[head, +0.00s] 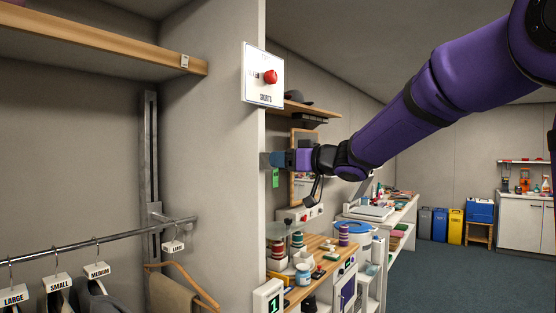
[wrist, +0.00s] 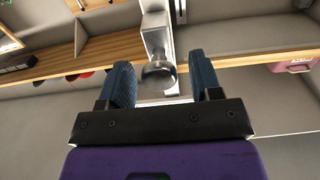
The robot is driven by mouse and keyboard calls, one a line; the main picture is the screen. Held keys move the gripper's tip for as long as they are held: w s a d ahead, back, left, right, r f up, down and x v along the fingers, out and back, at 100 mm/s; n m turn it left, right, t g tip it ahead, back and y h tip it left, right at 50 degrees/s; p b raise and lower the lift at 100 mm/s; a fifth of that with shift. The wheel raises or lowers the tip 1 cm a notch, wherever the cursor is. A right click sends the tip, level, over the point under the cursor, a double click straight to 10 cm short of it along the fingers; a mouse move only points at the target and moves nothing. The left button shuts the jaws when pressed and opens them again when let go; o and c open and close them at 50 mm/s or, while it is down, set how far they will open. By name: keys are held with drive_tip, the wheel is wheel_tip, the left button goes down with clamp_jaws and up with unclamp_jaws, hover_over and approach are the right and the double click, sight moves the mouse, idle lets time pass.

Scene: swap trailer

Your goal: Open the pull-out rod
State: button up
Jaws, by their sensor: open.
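My gripper (head: 268,159) is open at the edge of the grey partition wall in the head view, its blue fingers pointing left. In the wrist view, my gripper (wrist: 162,80) has its two blue fingers apart. A silver, rounded metal piece (wrist: 158,76) shows between them, below a pale grey housing (wrist: 155,38). It looks like the end of the pull-out rod, but I cannot tell for sure. No contact between the fingers and this piece is clear. In the head view the wall edge or my fingers hide this spot.
A hanging rail (head: 100,243) with size-tagged hangers is at the left. A cluttered wooden counter (head: 325,262) stands below right.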

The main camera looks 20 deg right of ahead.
drive_tip(key=shift+x, duration=1.15)
